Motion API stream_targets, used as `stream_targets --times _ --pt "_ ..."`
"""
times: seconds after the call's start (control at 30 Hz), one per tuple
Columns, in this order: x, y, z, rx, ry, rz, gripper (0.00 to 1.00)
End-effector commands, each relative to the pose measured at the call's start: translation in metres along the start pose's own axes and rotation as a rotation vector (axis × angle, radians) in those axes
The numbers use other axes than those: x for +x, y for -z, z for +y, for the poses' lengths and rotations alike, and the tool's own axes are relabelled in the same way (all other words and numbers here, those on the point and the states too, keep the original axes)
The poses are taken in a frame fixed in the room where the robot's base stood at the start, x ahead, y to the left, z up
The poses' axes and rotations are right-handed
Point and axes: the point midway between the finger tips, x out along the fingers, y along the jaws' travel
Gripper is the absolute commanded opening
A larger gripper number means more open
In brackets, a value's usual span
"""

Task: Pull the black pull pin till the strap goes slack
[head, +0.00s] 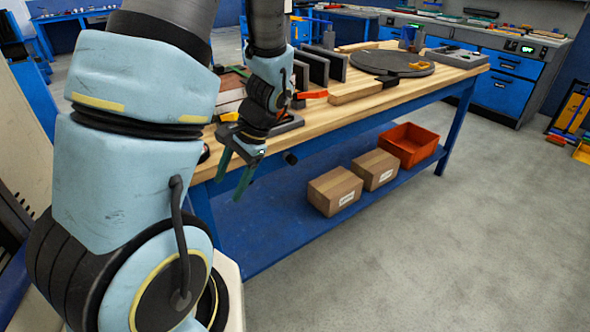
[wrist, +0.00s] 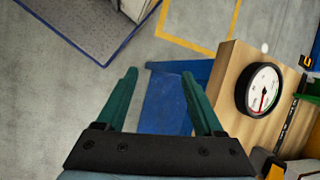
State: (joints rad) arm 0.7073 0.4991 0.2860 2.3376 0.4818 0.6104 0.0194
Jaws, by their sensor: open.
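My gripper (head: 234,174) hangs in front of the bench's near edge, with its green fingers apart and pointing down. In the wrist view the fingers (wrist: 159,76) are spread with nothing between them. A round white-faced gauge (wrist: 263,90) with a red needle sits on the wooden front edge.
The wooden bench (head: 440,82) carries dark upright plates (head: 318,68), a round dark disc (head: 391,62) and a wooden block (head: 355,92). Cardboard boxes (head: 335,190) and an orange bin (head: 409,144) stand on the blue lower shelf.

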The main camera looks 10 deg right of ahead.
Motion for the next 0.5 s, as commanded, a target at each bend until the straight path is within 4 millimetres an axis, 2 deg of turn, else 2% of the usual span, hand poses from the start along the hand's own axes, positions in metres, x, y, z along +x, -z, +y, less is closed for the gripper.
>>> stream_targets --times 0.03,0.23,0.37,0.5 --pt "0.022 0.018 0.006 0.094 0.067 -0.045 0.69" --pt "0.053 0.073 0.004 0.431 0.383 -0.214 0.69" --pt "0.055 0.12 0.006 0.632 0.632 -0.316 0.69" --pt "0.04 0.177 0.02 0.819 0.928 -0.412 0.69"
